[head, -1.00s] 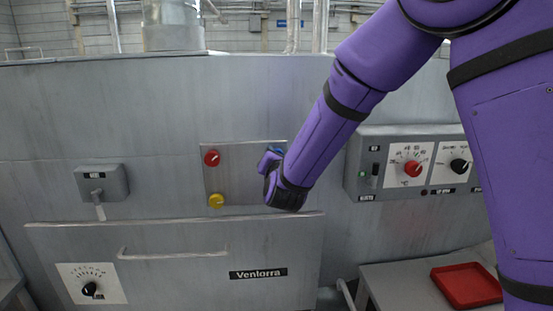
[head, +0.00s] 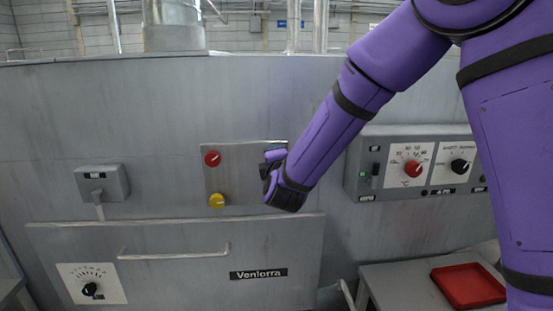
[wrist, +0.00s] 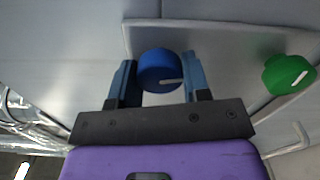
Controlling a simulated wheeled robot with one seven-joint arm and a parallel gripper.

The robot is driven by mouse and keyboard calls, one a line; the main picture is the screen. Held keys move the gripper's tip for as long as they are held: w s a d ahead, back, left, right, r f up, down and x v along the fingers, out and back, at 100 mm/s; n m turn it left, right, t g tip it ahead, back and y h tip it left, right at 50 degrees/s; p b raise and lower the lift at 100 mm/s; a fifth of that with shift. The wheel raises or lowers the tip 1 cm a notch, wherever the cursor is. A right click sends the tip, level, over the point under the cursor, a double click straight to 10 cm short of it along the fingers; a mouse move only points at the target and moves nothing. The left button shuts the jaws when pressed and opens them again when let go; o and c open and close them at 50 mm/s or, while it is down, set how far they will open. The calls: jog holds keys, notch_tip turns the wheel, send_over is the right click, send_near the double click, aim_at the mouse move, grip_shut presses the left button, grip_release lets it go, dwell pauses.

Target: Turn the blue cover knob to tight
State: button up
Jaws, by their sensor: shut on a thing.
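The blue cover knob (wrist: 160,68) is a round knob with a white pointer line on a grey plate, seen in the wrist view. Its pointer is close to level there, at the knob's lower right. My gripper (wrist: 160,80) has one finger on each side of the knob and is shut on it. In the head view my gripper (head: 270,165) is at the plate's right side. The blue knob is hidden behind the gripper and arm there.
The grey cover plate (head: 238,172) also bears a red knob (head: 212,159) and a yellow knob (head: 217,201). A green knob (wrist: 288,75) sits to the right in the wrist view. A control box (head: 400,165) and a red tray (head: 467,286) are to the right.

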jog(key=shift+f+m, duration=0.1)
jog(key=shift+m, duration=0.4)
jog(key=o, duration=0.9)
jog(key=s, duration=1.1)
jog(key=shift+w, duration=0.1)
